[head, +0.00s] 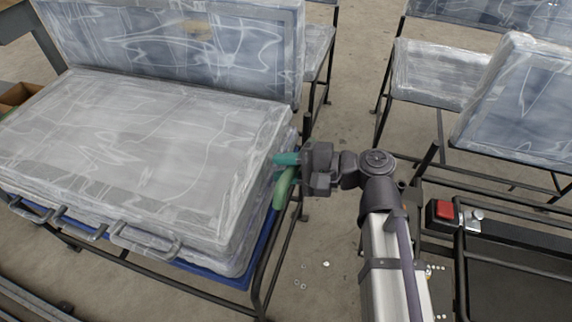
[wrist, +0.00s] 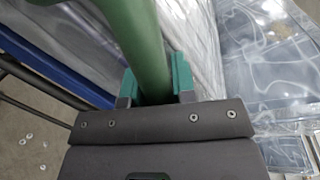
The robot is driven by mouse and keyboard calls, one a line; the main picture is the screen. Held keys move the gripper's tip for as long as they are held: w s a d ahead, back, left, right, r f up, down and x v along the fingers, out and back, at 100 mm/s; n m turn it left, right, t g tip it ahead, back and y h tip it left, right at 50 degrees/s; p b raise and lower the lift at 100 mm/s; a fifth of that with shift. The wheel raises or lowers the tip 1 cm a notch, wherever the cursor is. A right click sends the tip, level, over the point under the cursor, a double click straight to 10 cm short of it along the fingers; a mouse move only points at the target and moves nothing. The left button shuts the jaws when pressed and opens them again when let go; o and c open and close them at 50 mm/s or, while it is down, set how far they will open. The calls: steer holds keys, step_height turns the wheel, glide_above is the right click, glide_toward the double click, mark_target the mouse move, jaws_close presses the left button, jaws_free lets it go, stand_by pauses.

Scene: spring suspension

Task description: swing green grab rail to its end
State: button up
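The green grab rail (head: 283,190) is a curved tube at the right side of the plastic-wrapped seat. In the wrist view the rail (wrist: 150,45) runs from the top edge down between the two teal finger pads. My gripper (wrist: 155,88) has one pad on each side of the rail, with little or no gap showing, and looks shut on it. In the head view my gripper (head: 284,161) reaches in from the right at the seat's side. The fingers hide part of the rail, and its lower mount is hard to make out.
The wrapped seat cushion (head: 140,150) and backrest (head: 175,45) lie left of my gripper, above a blue base (head: 220,282) and black tube frame. More wrapped seats (head: 440,75) stand at the back right. A red button box (head: 444,211) is at right. Bare floor shows around my arm.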

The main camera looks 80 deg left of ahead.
steer(key=o, duration=0.4)
steer(key=p+v, duration=0.1)
steer(key=v, duration=0.9)
steer(key=shift+w+d+r+p, duration=0.1)
steer(key=shift+w+d+p, duration=0.05)
steer(key=shift+w+p, duration=0.25)
steer(key=shift+c, duration=0.2)
